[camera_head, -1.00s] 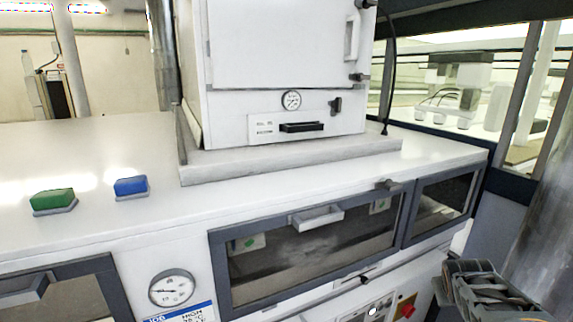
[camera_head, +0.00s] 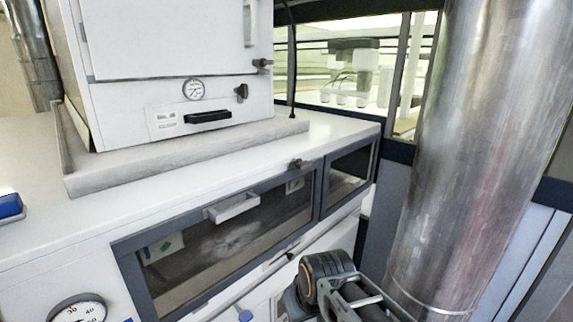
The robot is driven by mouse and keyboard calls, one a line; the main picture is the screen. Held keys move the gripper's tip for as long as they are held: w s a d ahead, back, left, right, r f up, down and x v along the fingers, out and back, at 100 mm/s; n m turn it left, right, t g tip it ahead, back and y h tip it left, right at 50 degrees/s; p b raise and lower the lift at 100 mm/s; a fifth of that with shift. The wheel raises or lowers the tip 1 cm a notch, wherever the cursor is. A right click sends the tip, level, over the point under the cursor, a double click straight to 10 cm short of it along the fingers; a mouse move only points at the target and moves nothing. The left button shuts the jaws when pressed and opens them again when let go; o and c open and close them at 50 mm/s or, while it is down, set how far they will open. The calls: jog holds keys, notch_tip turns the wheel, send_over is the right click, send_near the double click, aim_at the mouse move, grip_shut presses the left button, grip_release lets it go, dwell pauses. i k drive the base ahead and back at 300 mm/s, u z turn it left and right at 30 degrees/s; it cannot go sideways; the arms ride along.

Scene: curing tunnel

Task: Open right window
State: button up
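The right window (camera_head: 225,238) is a dark-framed glass pane in the front of the white tunnel, left of centre. It looks shut, and a pale bar handle (camera_head: 232,206) sits near its top edge. My gripper's fingertips cannot be made out.
A narrow glass pane (camera_head: 349,178) adjoins the window on the right. A thick metal pipe (camera_head: 465,150) stands upright close by on the right. A white oven cabinet (camera_head: 175,60) stands on the tunnel top. A gauge (camera_head: 77,309) is at lower left.

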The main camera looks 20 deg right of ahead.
aim_at(222, 209)
jog(key=z, duration=1.55)
jog(key=k, duration=0.9)
jog(key=u, duration=1.5)
jog(key=i, duration=0.5)
jog(key=u, duration=0.05)
